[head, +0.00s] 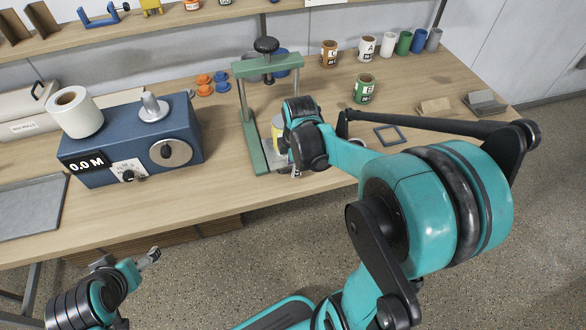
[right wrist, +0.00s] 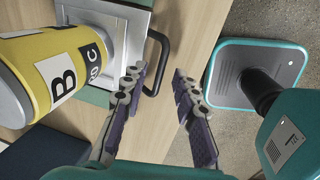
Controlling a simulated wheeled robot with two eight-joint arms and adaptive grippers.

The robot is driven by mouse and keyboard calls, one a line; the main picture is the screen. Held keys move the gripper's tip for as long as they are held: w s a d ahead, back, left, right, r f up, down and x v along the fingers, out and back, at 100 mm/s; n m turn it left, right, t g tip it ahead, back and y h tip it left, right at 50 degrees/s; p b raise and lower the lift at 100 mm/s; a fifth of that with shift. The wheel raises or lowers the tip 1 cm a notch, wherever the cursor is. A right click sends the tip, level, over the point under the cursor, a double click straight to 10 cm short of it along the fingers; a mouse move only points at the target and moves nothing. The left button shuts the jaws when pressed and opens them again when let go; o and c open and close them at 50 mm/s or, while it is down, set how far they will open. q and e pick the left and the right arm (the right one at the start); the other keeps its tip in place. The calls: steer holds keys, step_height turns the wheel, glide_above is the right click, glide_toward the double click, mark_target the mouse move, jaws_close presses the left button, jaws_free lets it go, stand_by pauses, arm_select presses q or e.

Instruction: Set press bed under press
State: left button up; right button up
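The green press (head: 249,117) with a black top knob stands near the table's front edge. The press bed (right wrist: 134,22) is a metal plate with a black handle (right wrist: 164,55), partly hidden by my right arm in the head view. A yellow can (right wrist: 50,70) labelled B stands at the bed; it also shows beside my right wrist in the head view (head: 278,130). My right gripper (right wrist: 158,74) is open, with its fingertips either side of the handle's near end; contact cannot be told. My left gripper (head: 150,255) hangs low, off the table's front, seemingly empty.
A blue machine (head: 190,125) reading 0.0 M, with a white roll, stands left of the press. Orange and blue small parts lie behind it. A green-labelled can (head: 364,90) and a dark square frame (head: 390,135) sit to the right. Several cups line the back right.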

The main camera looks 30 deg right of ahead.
steer(key=shift+f, duration=0.35)
jaws_close()
steer(key=shift+w, duration=0.1)
